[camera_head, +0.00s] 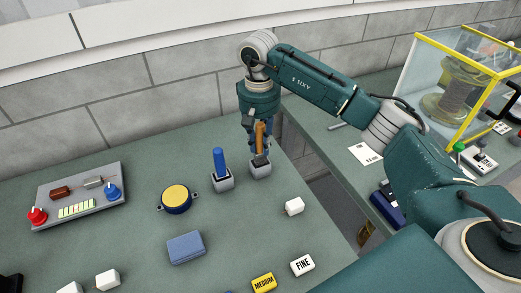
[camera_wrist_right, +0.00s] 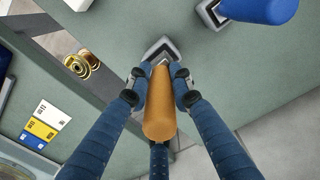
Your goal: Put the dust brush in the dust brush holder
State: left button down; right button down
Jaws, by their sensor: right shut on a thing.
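The dust brush, with an orange-brown handle (camera_head: 260,135), stands about upright in my right gripper (camera_head: 257,142). In the right wrist view, the gripper's blue fingers (camera_wrist_right: 159,88) close on both sides of the orange handle (camera_wrist_right: 159,112). A light grey square holder (camera_head: 261,170) sits directly under the brush; it also shows in the right wrist view (camera_wrist_right: 158,46), partly covered by the handle. The brush's lower end meets the holder's opening in the head view; I cannot tell how deep it sits. My left gripper is not seen.
A similar holder (camera_head: 223,184) with a blue-handled tool (camera_head: 219,161) stands close on the left. A yellow round-topped device (camera_head: 176,198), blue box (camera_head: 186,247) and white block (camera_head: 294,206) lie nearby. The table's right edge and a gap are close to the right.

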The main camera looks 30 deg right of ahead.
aim_at(260, 154)
jog(key=shift+f, duration=0.3)
notch_tip(260, 154, down, 3)
jog(key=shift+f+p, duration=0.1)
jog(key=shift+p, duration=0.5)
jog(key=shift+f, duration=0.25)
jog(key=c, duration=1.5)
grip_release()
jog(key=shift+c, duration=0.2)
